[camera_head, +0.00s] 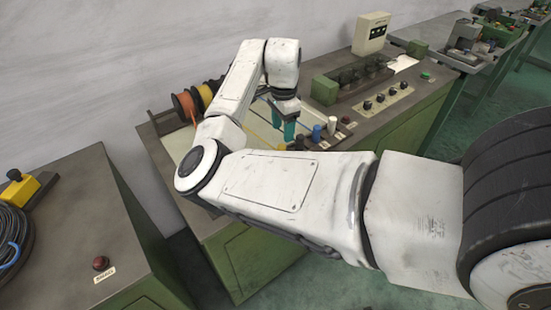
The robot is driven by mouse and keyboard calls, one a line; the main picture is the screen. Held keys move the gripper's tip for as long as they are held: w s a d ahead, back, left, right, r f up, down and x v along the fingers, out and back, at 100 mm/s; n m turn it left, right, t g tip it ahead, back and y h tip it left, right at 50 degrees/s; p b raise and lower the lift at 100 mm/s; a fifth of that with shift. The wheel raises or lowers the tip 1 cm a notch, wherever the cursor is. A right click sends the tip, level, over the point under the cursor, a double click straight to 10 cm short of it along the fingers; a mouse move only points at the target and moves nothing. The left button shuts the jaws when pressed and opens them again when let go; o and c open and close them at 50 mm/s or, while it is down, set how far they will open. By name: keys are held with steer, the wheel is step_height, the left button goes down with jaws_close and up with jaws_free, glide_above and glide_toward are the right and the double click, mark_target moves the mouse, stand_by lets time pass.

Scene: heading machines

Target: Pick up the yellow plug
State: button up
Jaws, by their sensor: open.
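My gripper (283,129) points down over the middle workbench, with its teal fingers apart. A small yellow piece, probably the yellow plug (282,147), shows just below the fingertips, at the left end of a row of plugs. My own forearm hides part of it. I cannot tell whether it stands between the fingers or beyond them, and I see no clear contact.
A blue plug (316,133) and a white plug (332,125) stand right of the gripper. Orange and yellow wire spools (186,106) sit behind on the left. A green-ended machine block (325,90) and a knob panel (385,97) lie to the right.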

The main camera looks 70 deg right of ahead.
mark_target(282, 146)
steer(key=f, duration=0.3)
steer(key=f+p, duration=0.1)
steer(key=f, duration=0.5)
steer(key=shift+a+p, duration=0.25)
steer(key=shift+p, duration=0.05)
steer(key=shift+r, duration=0.1)
jaws_close()
